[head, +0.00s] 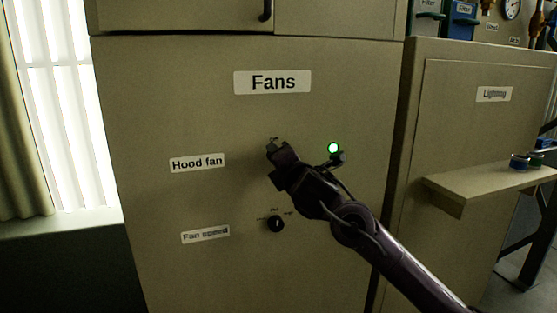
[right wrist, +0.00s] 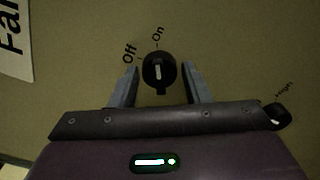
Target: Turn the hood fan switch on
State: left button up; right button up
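The hood fan switch (right wrist: 159,71) is a round black knob with a white mark, in the upper middle of the right wrist view. Its white mark stands nearly upright in that view, with "On" above it and "Off" to the upper left. My right gripper (right wrist: 160,80) is open, with one finger on each side of the knob and a narrow gap showing at each side. In the head view my right gripper (head: 273,146) is at the panel, right of the "Hood fan" label (head: 197,163), and hides most of the switch. My left gripper is not in view.
A green lamp (head: 333,148) is lit right of my gripper. The fan speed knob (head: 276,224) is below and shows at the right of the wrist view (right wrist: 277,116). A ledge (head: 490,186) juts out from the "Lighting" cabinet at right. A cabinet handle (head: 265,11) is above.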

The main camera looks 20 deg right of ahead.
jog(key=shift+o, duration=1.2)
jog(key=shift+s, duration=0.15)
jog(key=s+b, duration=0.2)
jog(key=s, duration=0.5)
jog(key=shift+s+d, duration=0.2)
jog(key=shift+s, duration=0.05)
